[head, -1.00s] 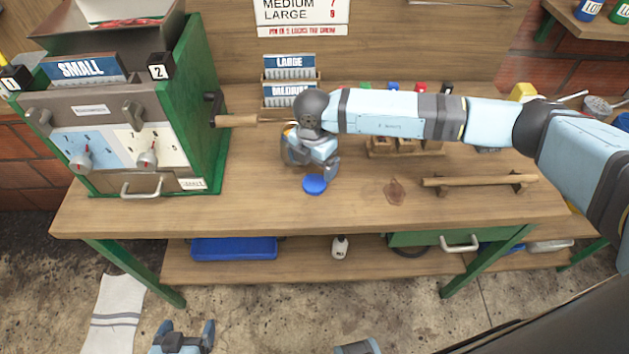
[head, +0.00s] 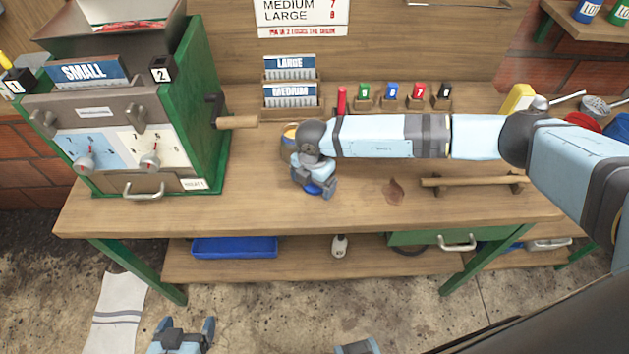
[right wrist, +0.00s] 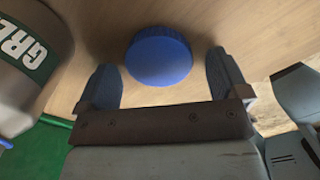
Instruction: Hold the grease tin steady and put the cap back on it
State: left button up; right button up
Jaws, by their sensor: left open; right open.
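The blue cap (head: 313,190) lies on the bench top, partly hidden by my right gripper in the head view. My right gripper (right wrist: 162,64) is open, with one finger on each side of the cap (right wrist: 159,56) and gaps between them. The grease tin (head: 288,137) stands uncapped just behind that gripper, mostly hidden by my right wrist. Its grey side and green label (right wrist: 30,75) show at the left of the right wrist view. My left gripper (head: 184,328) is open and empty, low in front of the bench, away from the tin.
A green machine with a crank handle (head: 237,122) stands left of the tin. Small colour-marked blocks (head: 391,98) line the back. A wooden bar (head: 472,182) lies at the right. The bench front (head: 230,205) is clear around the cap.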

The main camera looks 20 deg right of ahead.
pick_arm(q)
jog(key=shift+f, duration=0.1)
pick_arm(e)
jog(key=c, duration=1)
jog(key=shift+o, duration=0.2)
pick_arm(q)
notch_tip(320, 180, down, 2)
jog(key=shift+f+b, duration=0.1)
jog(key=shift+b, duration=1)
pick_arm(e)
notch_tip(320, 180, up, 20)
pick_arm(q)
jog(key=shift+o, duration=0.3)
